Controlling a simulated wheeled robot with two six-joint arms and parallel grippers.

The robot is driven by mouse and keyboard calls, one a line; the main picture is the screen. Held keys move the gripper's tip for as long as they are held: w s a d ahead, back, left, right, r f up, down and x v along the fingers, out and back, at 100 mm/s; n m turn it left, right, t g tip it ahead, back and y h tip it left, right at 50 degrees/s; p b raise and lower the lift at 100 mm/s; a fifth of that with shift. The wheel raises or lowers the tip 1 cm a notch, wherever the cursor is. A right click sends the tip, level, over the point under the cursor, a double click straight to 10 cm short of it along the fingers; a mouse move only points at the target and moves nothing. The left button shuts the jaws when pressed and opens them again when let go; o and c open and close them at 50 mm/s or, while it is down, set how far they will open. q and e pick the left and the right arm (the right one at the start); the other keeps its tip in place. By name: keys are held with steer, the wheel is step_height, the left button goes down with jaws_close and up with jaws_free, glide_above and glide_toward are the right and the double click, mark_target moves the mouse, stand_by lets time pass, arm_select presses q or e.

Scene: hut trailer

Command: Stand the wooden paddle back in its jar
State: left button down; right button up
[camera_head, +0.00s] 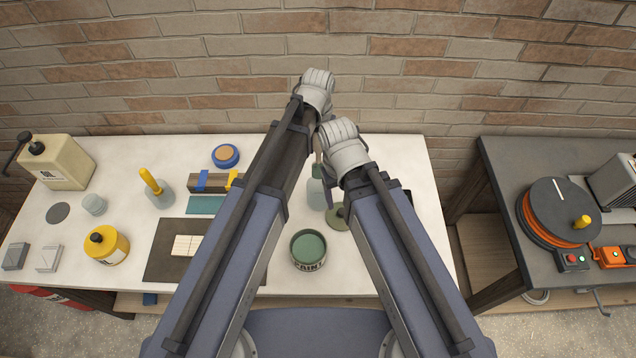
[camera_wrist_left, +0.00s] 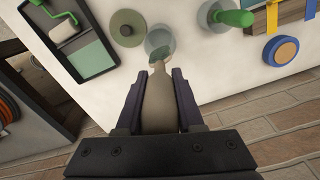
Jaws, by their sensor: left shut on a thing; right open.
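My left gripper (camera_wrist_left: 166,76) is shut on the wooden paddle (camera_wrist_left: 158,104), a tan piece between its fingers. The paddle's far end is green and lies over the mouth of a clear glass jar (camera_wrist_left: 160,38) in the left wrist view. In the head view the paddle (camera_head: 318,148) points down at the jar (camera_head: 316,194). I cannot tell whether its tip is inside the rim. My right gripper (camera_head: 327,186) is open, close by the jar, mostly hidden by its own wrist.
A round green lid (camera_head: 338,218) lies beside the jar, with an open green paint tin (camera_head: 308,249) in front. The left wrist view shows a green-handled tool (camera_wrist_left: 233,17) in another jar, a roller tray (camera_wrist_left: 92,62) and a blue tape roll (camera_wrist_left: 281,50). A brick wall stands behind.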

mark_target(318, 176)
arm_select(q)
step_height(318, 176, down, 9)
steer(key=b, duration=0.7)
steer(key=shift+f+b, duration=0.15)
steer(key=shift+b, duration=0.25)
step_height(318, 176, down, 4)
steer(key=b, duration=0.4)
steer(key=shift+f, duration=0.2)
steer(key=shift+b, duration=0.3)
steer(key=shift+f, duration=0.2)
steer(key=c, duration=0.5)
jaws_free()
steer(key=shift+c, duration=0.2)
steer(key=shift+r, duration=0.1)
